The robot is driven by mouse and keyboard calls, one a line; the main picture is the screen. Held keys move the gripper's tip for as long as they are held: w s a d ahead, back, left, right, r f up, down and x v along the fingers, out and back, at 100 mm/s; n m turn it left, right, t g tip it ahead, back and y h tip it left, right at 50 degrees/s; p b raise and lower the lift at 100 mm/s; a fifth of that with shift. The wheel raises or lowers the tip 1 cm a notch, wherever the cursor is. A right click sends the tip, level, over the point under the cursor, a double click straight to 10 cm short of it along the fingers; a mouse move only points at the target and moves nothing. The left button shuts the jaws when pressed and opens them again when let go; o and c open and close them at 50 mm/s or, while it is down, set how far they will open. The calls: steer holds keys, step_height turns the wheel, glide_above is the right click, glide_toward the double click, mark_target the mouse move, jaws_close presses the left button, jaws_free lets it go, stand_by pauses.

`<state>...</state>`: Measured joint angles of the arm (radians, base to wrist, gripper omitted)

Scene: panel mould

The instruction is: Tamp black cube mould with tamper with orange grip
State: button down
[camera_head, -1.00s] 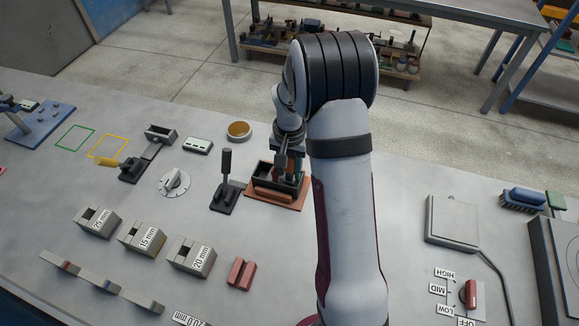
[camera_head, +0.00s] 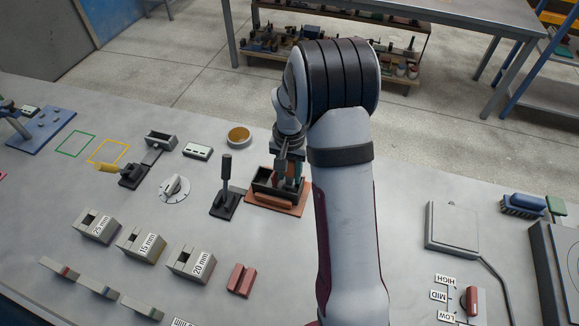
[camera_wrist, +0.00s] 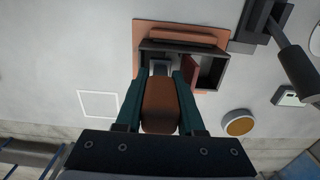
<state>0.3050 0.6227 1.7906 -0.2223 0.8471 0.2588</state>
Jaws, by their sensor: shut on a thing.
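The black mould (camera_head: 265,189) is an open box on an orange base plate (camera_head: 262,202), and it also shows in the wrist view (camera_wrist: 147,50). My gripper (camera_wrist: 161,82) has teal fingers, shut on the orange grip of the tamper (camera_wrist: 160,108). In the head view my gripper (camera_head: 291,160) is right over the mould, at its far right part. In the wrist view a grey piece and a reddish wall piece (camera_wrist: 206,72) show inside the mould. The tamper's lower end is mostly hidden behind its grip, so I cannot tell whether it touches the fill.
A toggle clamp with a black upright handle (camera_head: 226,170) stands just left of the mould. A round tan-topped dish (camera_head: 239,136) lies behind it. Marked blocks (camera_head: 191,263) and a red block (camera_head: 241,279) lie in front. The bench right of my arm is clear up to a grey plate (camera_head: 453,225).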

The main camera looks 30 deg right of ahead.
steer(key=shift+f, duration=0.45)
steer(key=shift+r, duration=1.85)
steer(key=shift+f, duration=1.85)
steer(key=shift+r, duration=0.15)
steer(key=shift+r, duration=1.7)
steer(key=shift+f, duration=0.1)
